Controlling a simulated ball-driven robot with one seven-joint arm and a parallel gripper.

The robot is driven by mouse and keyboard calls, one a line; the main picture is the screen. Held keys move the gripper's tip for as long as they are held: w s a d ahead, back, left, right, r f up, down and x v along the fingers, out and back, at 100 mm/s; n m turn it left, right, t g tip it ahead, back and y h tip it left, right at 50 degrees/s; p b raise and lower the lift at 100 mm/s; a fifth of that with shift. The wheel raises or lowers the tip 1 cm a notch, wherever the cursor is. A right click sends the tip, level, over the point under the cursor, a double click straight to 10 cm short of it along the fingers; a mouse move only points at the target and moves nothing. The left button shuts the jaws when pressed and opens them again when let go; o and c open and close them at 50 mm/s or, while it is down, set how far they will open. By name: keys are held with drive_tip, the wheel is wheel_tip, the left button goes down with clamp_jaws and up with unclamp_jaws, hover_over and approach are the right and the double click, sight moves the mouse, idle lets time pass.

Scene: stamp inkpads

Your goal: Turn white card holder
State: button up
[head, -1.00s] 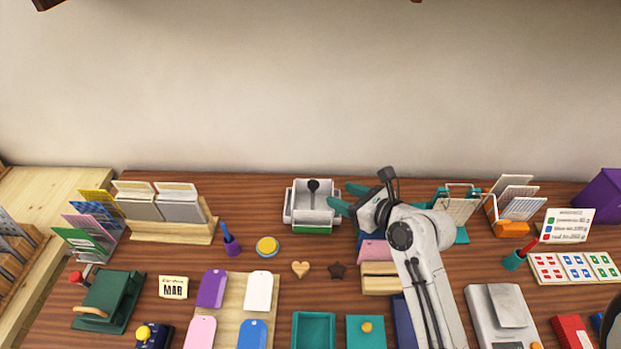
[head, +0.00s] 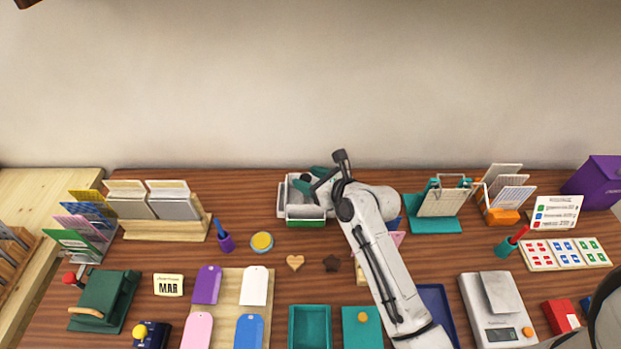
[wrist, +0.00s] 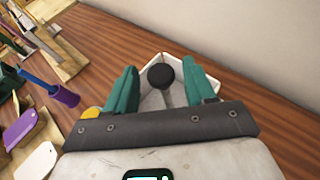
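The white card holder (head: 293,211) is a white open box with a green front panel, standing at the back middle of the table. A stem with a black round knob (wrist: 161,75) rises from its middle. My gripper (head: 312,180) is over the holder, with its teal fingers at the knob. In the wrist view, the gripper (wrist: 162,88) is open, one finger on each side of the knob, with gaps visible between them. The holder's white walls (wrist: 150,99) show below and behind the fingers, which hide part of the box.
A wooden stand with grey card boxes (head: 175,208) is to the left. A purple cup (head: 226,243) and a yellow round pad (head: 262,241) stand in front. A teal stand with a card (head: 436,226) is to the right. The wall (head: 300,90) rises behind.

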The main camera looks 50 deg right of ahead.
clamp_jaws()
idle(0.7)
